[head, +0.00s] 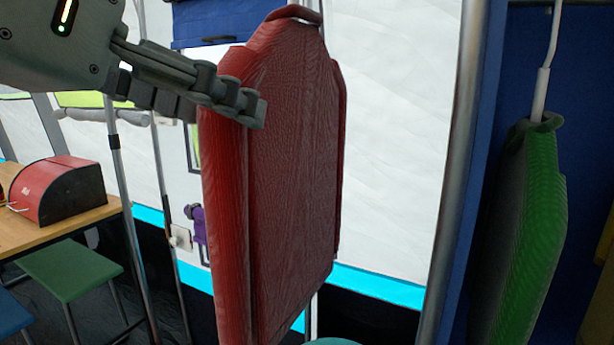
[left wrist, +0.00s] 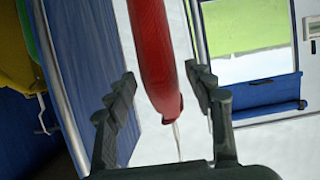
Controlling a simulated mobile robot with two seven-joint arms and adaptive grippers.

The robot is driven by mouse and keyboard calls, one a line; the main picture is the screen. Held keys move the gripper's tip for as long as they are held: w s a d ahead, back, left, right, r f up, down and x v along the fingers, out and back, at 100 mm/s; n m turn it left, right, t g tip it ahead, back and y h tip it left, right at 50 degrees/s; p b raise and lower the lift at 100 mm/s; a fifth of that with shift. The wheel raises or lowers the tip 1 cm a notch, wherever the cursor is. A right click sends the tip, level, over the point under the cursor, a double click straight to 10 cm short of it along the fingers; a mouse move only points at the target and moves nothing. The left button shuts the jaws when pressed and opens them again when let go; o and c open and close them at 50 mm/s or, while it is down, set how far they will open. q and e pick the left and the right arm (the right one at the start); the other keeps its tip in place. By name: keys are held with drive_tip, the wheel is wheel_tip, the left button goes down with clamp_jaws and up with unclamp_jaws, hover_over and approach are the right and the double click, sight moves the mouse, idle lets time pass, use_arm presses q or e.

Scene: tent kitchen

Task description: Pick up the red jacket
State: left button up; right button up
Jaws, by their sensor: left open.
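The red jacket (head: 290,170) hangs upright in the middle of the head view, with its collar at the top. In the left wrist view the red jacket (left wrist: 154,50) comes down from the top edge between my fingers, with a thin pale hanger stem below its end. My left gripper (head: 255,108) is at the jacket's upper left edge, with one finger in front of it. The left wrist view shows both fingers of that gripper (left wrist: 162,95) apart on either side of the jacket, with gaps visible. The other finger is mostly hidden in the head view. My right gripper is not in view.
A green jacket (head: 530,225) hangs at the right beside a metal pole (head: 462,150). A wooden table (head: 65,222) with a red bread box (head: 58,190) stands at the left, with a green stool (head: 68,268) near it. Thin metal poles stand between the table and the red jacket.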

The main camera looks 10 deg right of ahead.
sight(258, 135)
use_arm(q)
drive_tip(key=shift+f+x, duration=0.15)
drive_tip(key=shift+x, duration=1.8)
drive_tip(key=shift+f+x, duration=0.15)
drive_tip(key=shift+x, duration=1.85)
drive_tip(key=shift+s, duration=0.15)
drive_tip(key=shift+c, duration=0.5)
clamp_jaws()
